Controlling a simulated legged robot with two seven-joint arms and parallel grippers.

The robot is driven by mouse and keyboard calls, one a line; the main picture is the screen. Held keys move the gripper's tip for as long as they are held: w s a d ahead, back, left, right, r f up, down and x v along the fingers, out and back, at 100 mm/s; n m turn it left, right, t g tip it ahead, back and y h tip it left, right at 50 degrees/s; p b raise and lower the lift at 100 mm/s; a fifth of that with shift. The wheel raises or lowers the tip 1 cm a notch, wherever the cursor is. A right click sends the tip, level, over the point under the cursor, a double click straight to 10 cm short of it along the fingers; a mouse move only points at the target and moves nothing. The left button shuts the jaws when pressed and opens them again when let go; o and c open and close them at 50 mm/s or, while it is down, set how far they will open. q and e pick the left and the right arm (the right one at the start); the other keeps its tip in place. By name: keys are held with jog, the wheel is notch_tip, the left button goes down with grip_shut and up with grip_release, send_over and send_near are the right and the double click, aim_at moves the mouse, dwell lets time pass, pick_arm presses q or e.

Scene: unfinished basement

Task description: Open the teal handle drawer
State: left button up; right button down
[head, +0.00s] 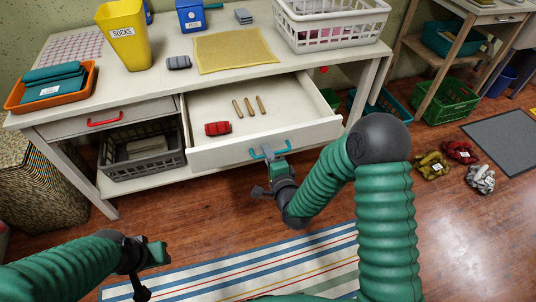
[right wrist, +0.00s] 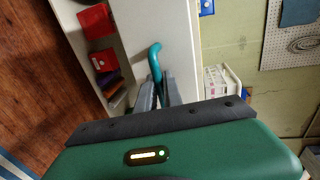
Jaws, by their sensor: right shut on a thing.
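The teal handle (head: 272,149) is on the white front of the right-hand drawer (head: 318,134), under the table top. This drawer stands pulled out, and its inside shows a red rolled item (head: 217,128) and several thin wooden sticks (head: 249,106). My right gripper (head: 268,160) is shut on the teal handle. The right wrist view shows the handle (right wrist: 155,58) between its fingers (right wrist: 160,93). My left gripper (head: 152,270) is open and empty above the striped rug, well away from the drawer.
A shut drawer with a red handle (head: 104,119) is at left, over a grey basket (head: 145,163). The table top holds a yellow SOCKS bin (head: 124,38), an orange tray (head: 88,89), a yellow mat (head: 235,50) and a white basket (head: 330,30). A striped rug (head: 215,270) lies in front.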

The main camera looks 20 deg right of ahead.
jog(key=c, duration=1.8)
grip_release()
jog(key=shift+d+f, duration=0.1)
jog(key=shift+f, duration=0.05)
jog(key=shift+o, duration=0.2)
jog(key=shift+s, duration=0.1)
jog(key=p+v, duration=1.3)
jog(key=v, duration=0.3)
jog(key=shift+s, duration=0.3)
